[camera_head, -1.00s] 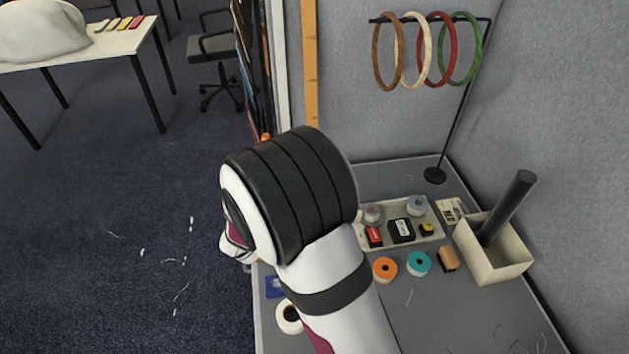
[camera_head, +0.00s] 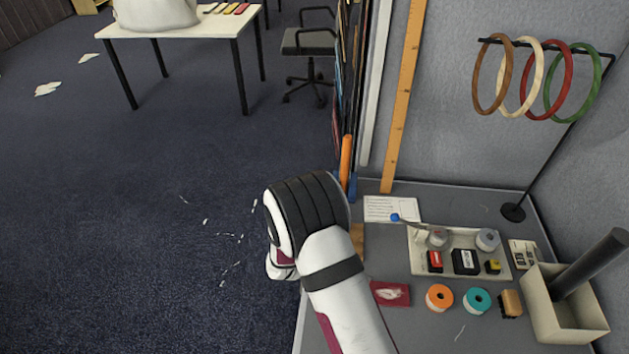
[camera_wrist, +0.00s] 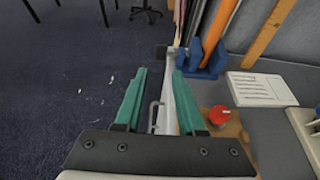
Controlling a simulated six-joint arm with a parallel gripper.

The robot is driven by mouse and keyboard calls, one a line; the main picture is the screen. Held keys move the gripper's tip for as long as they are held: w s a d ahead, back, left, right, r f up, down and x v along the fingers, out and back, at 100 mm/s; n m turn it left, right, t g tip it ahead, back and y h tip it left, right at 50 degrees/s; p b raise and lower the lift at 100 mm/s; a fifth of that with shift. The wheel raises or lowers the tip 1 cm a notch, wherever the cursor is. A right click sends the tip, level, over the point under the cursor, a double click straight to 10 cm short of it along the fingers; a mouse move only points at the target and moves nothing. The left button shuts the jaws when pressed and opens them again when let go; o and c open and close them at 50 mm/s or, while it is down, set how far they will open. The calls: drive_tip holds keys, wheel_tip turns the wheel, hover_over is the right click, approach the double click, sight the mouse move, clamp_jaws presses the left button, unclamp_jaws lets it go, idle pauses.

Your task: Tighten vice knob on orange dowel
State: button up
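The orange dowel (camera_head: 346,160) stands upright at the table's back left corner, its foot at a blue vice-like holder (camera_head: 349,186). In the wrist view the dowel (camera_wrist: 221,22) rises from the blue holder (camera_wrist: 206,60), ahead and right of my gripper. My gripper (camera_wrist: 160,76) has two green fingers standing apart. A grey bar (camera_wrist: 184,100) with a dark block at its far end shows between and beside the fingers; I cannot tell whether it touches them. A thin bent handle shows low between the fingers. In the head view my arm hides the gripper. I cannot clearly make out the vice knob.
A red-topped round object (camera_wrist: 219,115) sits on wood right of my gripper. A paper card (camera_head: 392,208), a tray (camera_head: 500,240) with small items, orange (camera_head: 439,297) and teal (camera_head: 477,300) rolls, and a beige box (camera_head: 590,320) stand rightward. Open floor lies left.

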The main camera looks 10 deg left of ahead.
drive_tip(key=x, duration=1.4)
drive_tip(key=shift+d+r, duration=0.1)
drive_tip(key=shift+r, duration=0.05)
clamp_jaws()
